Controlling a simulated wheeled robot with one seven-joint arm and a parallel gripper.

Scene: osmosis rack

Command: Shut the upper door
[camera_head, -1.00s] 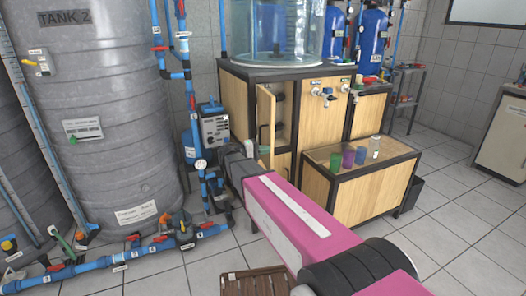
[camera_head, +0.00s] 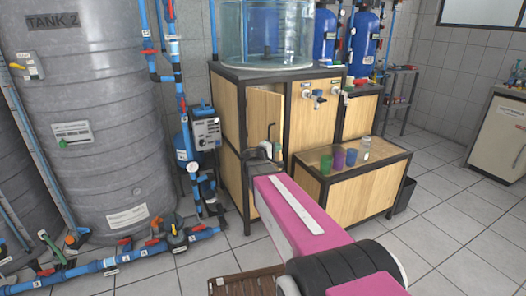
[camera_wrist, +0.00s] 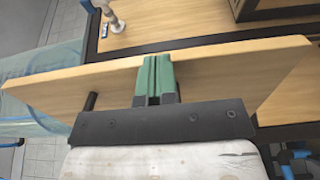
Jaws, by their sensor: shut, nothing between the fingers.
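The upper door (camera_head: 263,104) is a light wood panel with a black bar handle (camera_head: 271,131), on the black-framed wooden cabinet (camera_head: 228,105) under the clear tank. It looks slightly ajar. In the wrist view the door (camera_wrist: 215,72) crosses the picture at a slant to the dark cabinet frame, its handle (camera_wrist: 91,101) left of my fingers. My gripper (camera_wrist: 157,62) is shut and empty, its green fingertips together against or just over the door's outer face; exact contact is unclear. In the head view my gripper (camera_head: 274,150) is at the lower part of the door, partly hidden by my arm.
A low wooden bench (camera_head: 350,190) with several coloured cups stands right of the cabinet. Blue pipes and a pump box (camera_head: 206,131) stand left, beside a large grey tank (camera_head: 85,120). A brown slatted crate (camera_head: 240,283) is on the floor.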

